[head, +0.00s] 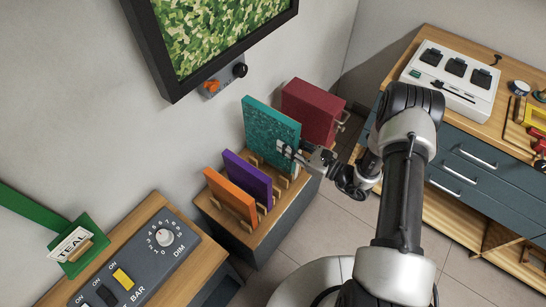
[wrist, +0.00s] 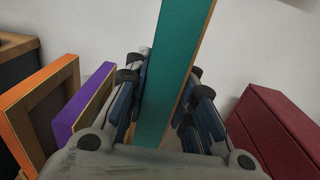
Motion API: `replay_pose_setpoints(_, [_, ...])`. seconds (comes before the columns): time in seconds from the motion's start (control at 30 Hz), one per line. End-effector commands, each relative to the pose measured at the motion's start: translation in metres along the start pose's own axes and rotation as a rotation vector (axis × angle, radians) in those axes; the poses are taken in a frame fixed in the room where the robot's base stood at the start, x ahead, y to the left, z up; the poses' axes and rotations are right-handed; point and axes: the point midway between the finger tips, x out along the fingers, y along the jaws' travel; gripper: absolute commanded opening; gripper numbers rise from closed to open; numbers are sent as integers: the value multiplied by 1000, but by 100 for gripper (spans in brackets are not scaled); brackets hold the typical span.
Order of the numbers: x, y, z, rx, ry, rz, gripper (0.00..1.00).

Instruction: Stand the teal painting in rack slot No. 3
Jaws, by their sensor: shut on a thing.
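The teal painting (head: 270,130) stands upright at the rack, between the purple painting and the dark red box. My gripper (head: 285,149) is shut on its near edge. In the wrist view the teal painting (wrist: 178,60) runs between my gripper's fingers (wrist: 170,118). The rack (head: 222,219) is a wooden-topped stand with small pegs. The purple painting (head: 247,181) and the orange painting (head: 229,195) stand in it toward the front. The teal painting's lower edge is partly hidden, so I cannot tell whether it rests on the rack. No slot numbers are readable.
The dark red box (head: 309,114) stands behind the teal painting. A framed green picture (head: 220,30) hangs on the wall above. A dimmer panel (head: 140,258) and a green TEAL tag (head: 78,246) are at lower left. A workbench (head: 460,165) stands at right.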

Motion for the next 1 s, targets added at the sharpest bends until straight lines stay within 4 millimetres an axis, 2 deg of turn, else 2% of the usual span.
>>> replay_pose_setpoints(0.03, [10, 6, -21, 1, 1, 4, 0])
replay_pose_setpoints(0.1, [18, 10, -38, -1, 3, 1, 0])
replay_pose_setpoints(0.2, [26, 14, -53, -2, 5, -2, 0])
replay_pose_setpoints(1.0, [28, 15, -105, -4, 6, -4, 0])
